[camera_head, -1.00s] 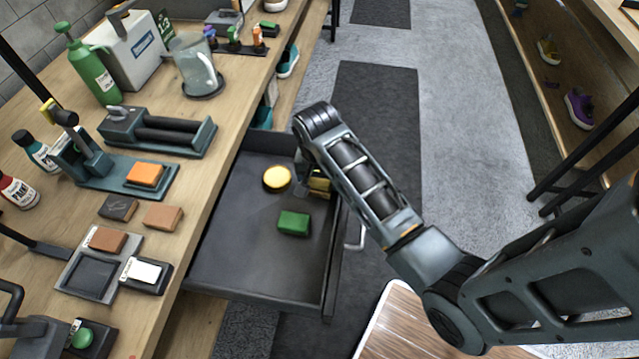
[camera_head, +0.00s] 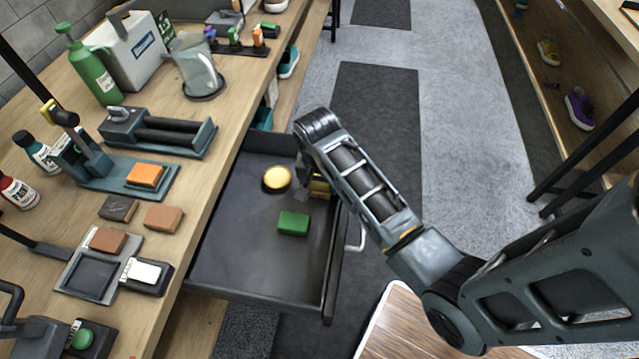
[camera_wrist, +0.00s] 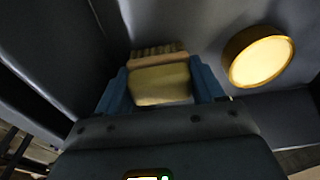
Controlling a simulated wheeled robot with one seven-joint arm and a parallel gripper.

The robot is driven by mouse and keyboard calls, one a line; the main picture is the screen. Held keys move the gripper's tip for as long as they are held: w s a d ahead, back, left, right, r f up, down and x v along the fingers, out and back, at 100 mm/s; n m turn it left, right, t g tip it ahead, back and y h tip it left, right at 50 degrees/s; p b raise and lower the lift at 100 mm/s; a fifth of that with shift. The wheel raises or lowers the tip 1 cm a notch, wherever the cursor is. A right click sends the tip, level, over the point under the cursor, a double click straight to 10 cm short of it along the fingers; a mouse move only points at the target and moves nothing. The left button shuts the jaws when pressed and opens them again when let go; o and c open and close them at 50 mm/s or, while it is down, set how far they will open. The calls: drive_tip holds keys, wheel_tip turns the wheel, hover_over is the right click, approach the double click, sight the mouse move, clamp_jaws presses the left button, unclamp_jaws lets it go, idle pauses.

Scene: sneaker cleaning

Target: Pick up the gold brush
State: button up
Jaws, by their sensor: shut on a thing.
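The gold brush (camera_wrist: 160,82), a gold block with a strip of tan bristles along its far side, is between the two blue fingers of my gripper (camera_wrist: 163,88) in the wrist view. The fingers are shut on its two ends. In the head view the brush (camera_head: 320,187) shows in part at the right side of the open dark drawer (camera_head: 235,262), and my arm partly hides it and the gripper. I cannot tell whether the brush still touches the drawer floor.
A round yellow-topped tin (camera_head: 276,179) lies in the drawer close to the left of the brush, and also shows in the wrist view (camera_wrist: 258,60). A green block (camera_head: 293,223) lies nearer. The drawer's walls are close by. The workbench (camera_head: 215,150) at left holds several tools.

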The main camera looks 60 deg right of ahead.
wheel_tip(320, 180, up, 10)
drive_tip(key=o, duration=0.5)
drive_tip(key=c, duration=0.4)
